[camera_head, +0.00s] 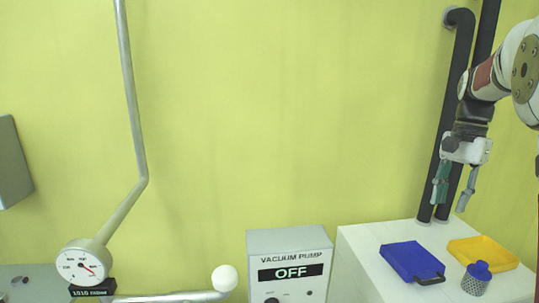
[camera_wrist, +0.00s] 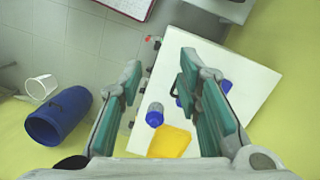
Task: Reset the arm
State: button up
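My gripper (camera_head: 452,198) hangs at the right of the head view, fingers pointing down, above a white cabinet (camera_head: 368,259). Its two fingers are apart with nothing between them. In the wrist view my gripper (camera_wrist: 158,72) also shows open, with green-lined fingers on both sides and the white cabinet top (camera_wrist: 222,62) below. My arm reaches in from the upper right of the head view.
The cabinet bears a blue tray (camera_head: 408,260), a yellow tray (camera_head: 484,252) and a blue-capped container (camera_head: 476,279). Dark pipes (camera_head: 449,110) rise behind my gripper. A vacuum pump box (camera_head: 290,243) reads OFF. A blue barrel (camera_wrist: 58,117) and a white bucket (camera_wrist: 41,87) are on the floor.

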jog(key=s+a+r+n+t+b, duration=0.1)
jog(key=s+a+n+t, duration=0.2)
jog(key=a, duration=0.4)
jog(key=s+a+r+n+b, duration=0.1)
jog(key=s+a+n, duration=0.25)
jog(key=a, duration=0.35)
jog(key=s+a+f+n+t+h+b, duration=0.1)
jog(key=s+a+f+n+t, duration=0.15)
jog(key=s+a, duration=0.2)
jog(key=s+a+f+n+t+b, duration=0.1)
jog(key=s+a+f+n, duration=0.25)
jog(key=s, duration=0.25)
jog(key=m+g+b, duration=0.3)
jog(key=m+b, duration=0.1)
jog(key=m, duration=1.2)
send_over(431, 282)
jog(key=s, duration=0.2)
jog(key=s+x, duration=0.2)
jog(key=x, duration=0.8)
jog(key=s+f+x, duration=0.1)
jog(key=s+x, duration=0.1)
jog(key=x, duration=1.6)
jog(key=p+x, duration=0.1)
jog(key=x, duration=0.3)
jog(key=shift+s+d+f, duration=0.15)
jog(key=shift+s+d, duration=0.05)
jog(key=shift+d, duration=0.15)
